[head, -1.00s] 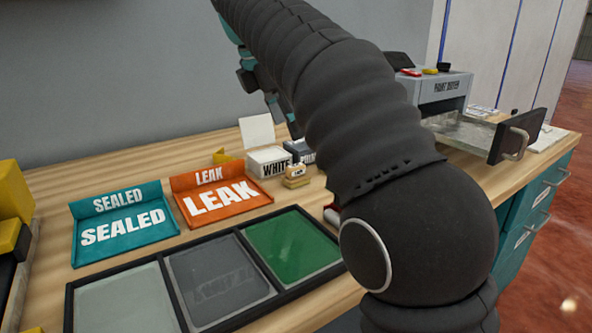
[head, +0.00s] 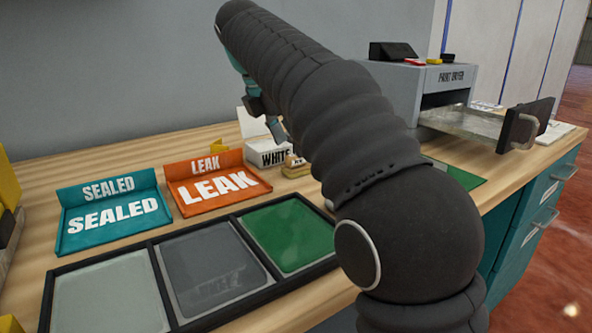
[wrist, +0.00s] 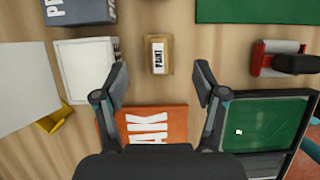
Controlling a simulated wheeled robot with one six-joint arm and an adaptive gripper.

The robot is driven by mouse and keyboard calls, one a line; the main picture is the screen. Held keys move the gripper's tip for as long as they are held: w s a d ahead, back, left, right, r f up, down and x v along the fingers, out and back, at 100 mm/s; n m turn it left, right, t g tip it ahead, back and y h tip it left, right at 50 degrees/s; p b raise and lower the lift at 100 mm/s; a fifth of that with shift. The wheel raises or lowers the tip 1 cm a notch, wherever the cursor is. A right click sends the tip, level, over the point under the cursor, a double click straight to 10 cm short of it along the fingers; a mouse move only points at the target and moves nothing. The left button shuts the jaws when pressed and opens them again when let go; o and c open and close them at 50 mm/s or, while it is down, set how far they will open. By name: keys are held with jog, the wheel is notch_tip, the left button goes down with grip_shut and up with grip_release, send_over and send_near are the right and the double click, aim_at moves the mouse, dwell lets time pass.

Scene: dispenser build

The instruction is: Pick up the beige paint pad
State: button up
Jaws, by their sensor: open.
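The beige paint pad (wrist: 158,55) is a small block with a white label reading PAINT. It lies on the wooden worktop, and in the head view (head: 294,167) it is partly hidden behind my arm. My gripper (wrist: 161,74) is open and empty, with its fingers spread wider than the pad. In the wrist view the pad appears between and slightly beyond the fingertips. In the head view my gripper (head: 266,116) is above the worktop, apart from the pad.
The orange LEAK tray (head: 217,184), teal SEALED tray (head: 112,216) and a three-panel dark frame (head: 155,255) lie nearby. A red roller (wrist: 276,57) lies right.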

aim_at(294, 154)
jog(key=b+x, duration=0.2)
jog(key=x, duration=0.3)
jog(key=c, duration=1.1)
